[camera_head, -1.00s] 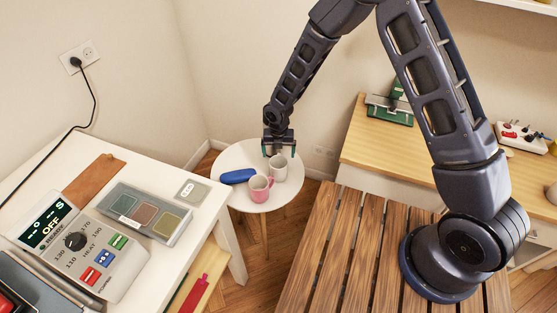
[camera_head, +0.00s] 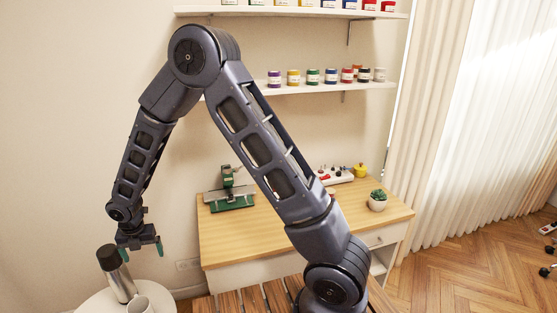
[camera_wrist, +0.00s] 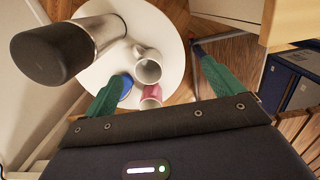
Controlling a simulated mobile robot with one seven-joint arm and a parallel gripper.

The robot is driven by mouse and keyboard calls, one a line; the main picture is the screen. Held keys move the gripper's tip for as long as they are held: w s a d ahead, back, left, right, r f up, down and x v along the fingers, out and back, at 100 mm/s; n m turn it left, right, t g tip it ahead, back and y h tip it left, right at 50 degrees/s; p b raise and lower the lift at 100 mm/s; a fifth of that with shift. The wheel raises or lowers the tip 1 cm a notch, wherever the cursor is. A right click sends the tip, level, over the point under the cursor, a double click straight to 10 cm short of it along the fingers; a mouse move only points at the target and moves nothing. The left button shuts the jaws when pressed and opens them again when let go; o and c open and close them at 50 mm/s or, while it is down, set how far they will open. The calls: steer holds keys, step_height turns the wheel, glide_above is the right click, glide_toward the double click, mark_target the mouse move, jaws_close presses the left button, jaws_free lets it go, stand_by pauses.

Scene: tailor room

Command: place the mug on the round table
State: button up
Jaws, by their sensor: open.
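The white round table (camera_head: 95,301) is cut off at the bottom left of the head view; its top also shows in the wrist view (camera_wrist: 150,18). A white mug (camera_wrist: 148,70) stands on it, partly visible in the head view (camera_head: 141,304). A pink mug (camera_wrist: 151,94) is beside the white mug in the wrist view, partly out of sight behind my gripper. My gripper (camera_head: 140,250) is open and empty, above the table and higher than the white mug. Its green fingers point down, apart from both mugs.
A tall steel flask with a black cap (camera_head: 116,272) stands on the table close to my gripper, at left. A blue object (camera_wrist: 126,86) lies by the pink mug. A wooden desk (camera_head: 235,235) stands right of the table, below paint shelves. Wooden slats (camera_head: 250,300) lie in front.

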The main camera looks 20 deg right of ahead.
steer(key=w+d+r+m+t, duration=0.1)
steer(key=w+d+r+m, duration=0.2)
steer(key=d+r+m, duration=0.8)
steer(key=w+d+r+m+t, duration=0.1)
steer(key=w+d+r+m, duration=0.4)
steer(key=d+r, duration=1.05)
steer(key=s+d+r+m+t, duration=0.1)
steer(key=s+d+r+m, duration=0.2)
steer(key=s+d+m, duration=0.6)
steer(key=s+d+r+m+t, duration=0.1)
steer(key=s+d+r+m, duration=0.2)
steer(key=s+d+m, duration=0.7)
steer(key=d, duration=0.5)
steer(key=shift+d+r+m, duration=0.15)
steer(key=shift+r+m, duration=0.2)
steer(key=shift+m, duration=0.05)
